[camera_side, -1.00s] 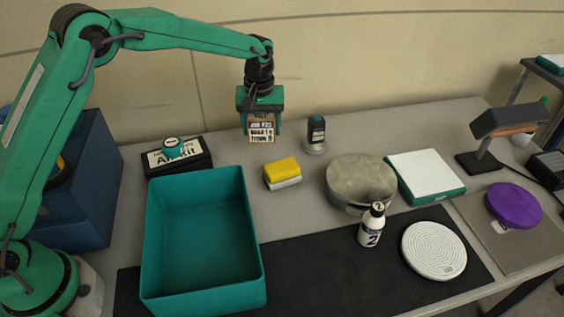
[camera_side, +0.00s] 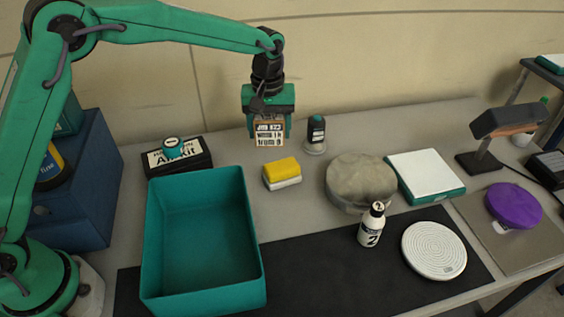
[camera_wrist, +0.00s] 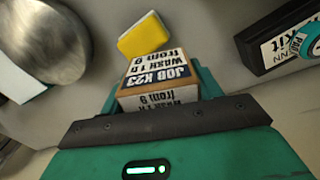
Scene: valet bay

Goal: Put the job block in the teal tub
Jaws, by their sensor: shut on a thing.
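The job block (camera_side: 269,133) is a small wooden-brown block with black-and-white printed labels. My gripper (camera_side: 268,118) is shut on it and holds it above the bench, behind the yellow sponge. In the wrist view the job block (camera_wrist: 160,82) sits between the jaws of my gripper (camera_wrist: 158,100), with "JOB K23" readable on its label. The teal tub (camera_side: 257,245) stands at the front left of the bench, open at the top. The part of its inside that shows is empty. The gripper is behind and to the right of the tub.
A black kit case (camera_side: 190,163) with a teal-lidded jar (camera_side: 172,148) lies behind the tub. A yellow-and-white sponge (camera_side: 282,172) is right of the tub. A grey round tin (camera_side: 360,180), a small bottle (camera_side: 371,225) and a dark-topped device (camera_side: 316,133) stand further right.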

